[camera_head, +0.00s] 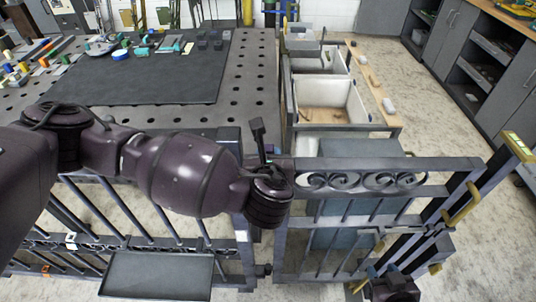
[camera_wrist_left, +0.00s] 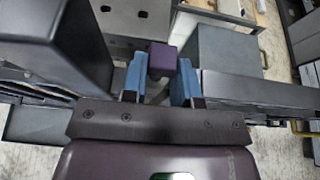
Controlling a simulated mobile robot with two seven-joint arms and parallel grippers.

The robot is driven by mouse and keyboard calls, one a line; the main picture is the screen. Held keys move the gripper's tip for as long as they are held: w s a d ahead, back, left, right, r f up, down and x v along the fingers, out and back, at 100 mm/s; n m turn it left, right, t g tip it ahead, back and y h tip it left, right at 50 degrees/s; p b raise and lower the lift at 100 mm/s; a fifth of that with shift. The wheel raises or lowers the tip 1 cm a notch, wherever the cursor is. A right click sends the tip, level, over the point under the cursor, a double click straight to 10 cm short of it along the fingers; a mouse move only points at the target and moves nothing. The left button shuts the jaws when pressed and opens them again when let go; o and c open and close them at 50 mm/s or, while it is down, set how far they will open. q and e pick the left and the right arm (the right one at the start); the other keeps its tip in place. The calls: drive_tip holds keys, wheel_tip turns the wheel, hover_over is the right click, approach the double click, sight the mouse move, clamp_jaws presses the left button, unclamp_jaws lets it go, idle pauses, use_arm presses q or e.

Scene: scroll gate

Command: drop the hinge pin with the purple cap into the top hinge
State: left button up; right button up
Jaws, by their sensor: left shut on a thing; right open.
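In the left wrist view the purple cap (camera_wrist_left: 162,60) of the hinge pin sits between the blue fingertips of my left gripper (camera_wrist_left: 160,82), which is shut on it. The pin's shaft below the cap is hidden. In the head view my left wrist is over the post at the hinge side of the scroll gate (camera_head: 362,181). It hides the cap and most of the top hinge there, so I cannot tell whether the pin is in the hinge. My right gripper (camera_head: 380,270) is low at the bottom right, open and empty, near the gate's free end.
A fixed railing panel (camera_head: 190,236) with a grey tray (camera_head: 158,276) is left of the gate. Behind it stands a perforated table (camera_head: 258,75) with a dark mat (camera_head: 150,88) and small parts. Bins (camera_head: 325,100) stand behind the gate. Open floor (camera_head: 430,115) lies at the right.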

use_arm(q)
drive_tip(key=shift+f, duration=0.3)
use_arm(e)
drive_tip(key=shift+w+r, duration=0.1)
drive_tip(key=shift+w, duration=0.3)
use_arm(q)
drive_tip(key=shift+f, duration=0.2)
use_arm(e)
drive_tip(key=shift+s, duration=0.15)
use_arm(q)
drive_tip(key=shift+f, duration=0.2)
use_arm(e)
drive_tip(key=shift+s+f, duration=0.35)
